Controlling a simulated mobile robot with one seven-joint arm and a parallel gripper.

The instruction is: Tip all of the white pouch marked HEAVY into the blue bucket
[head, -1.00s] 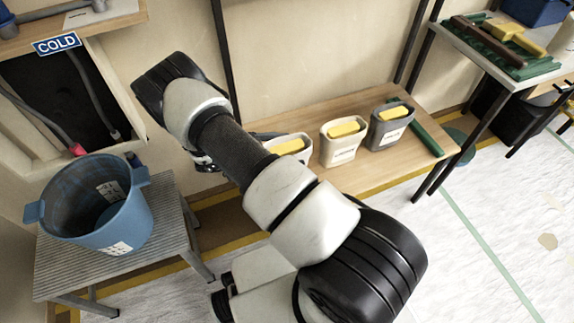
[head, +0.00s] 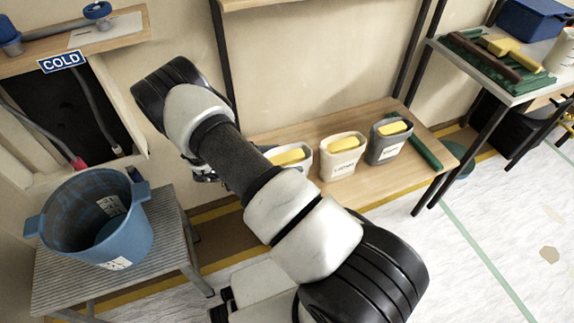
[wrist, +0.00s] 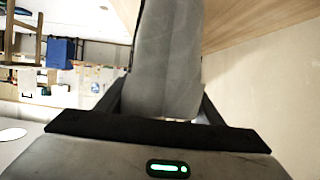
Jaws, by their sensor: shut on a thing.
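The blue bucket (head: 128,235) stands upright on a ribbed grey stand at the left of the head view. Its mouth is open and faces up. My gripper (wrist: 163,104) is shut on a pale grey-looking thing (wrist: 168,60), which fills the space between the fingers in the wrist view. Its marking is not visible, so I cannot tell if it is the white pouch marked HEAVY. In the head view my gripper (head: 206,177) is mostly hidden behind my arm, to the right of the bucket. A whitish pouch with a yellow top (head: 289,155) is partly hidden by my arm.
A cream pouch (head: 341,168) and a grey pouch (head: 385,153) stand on a low wooden shelf (head: 415,165); their labels are too small to read. A COLD sign (head: 61,62) and hoses are above the bucket. The ribbed stand (head: 170,250) has some bare top beside it.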

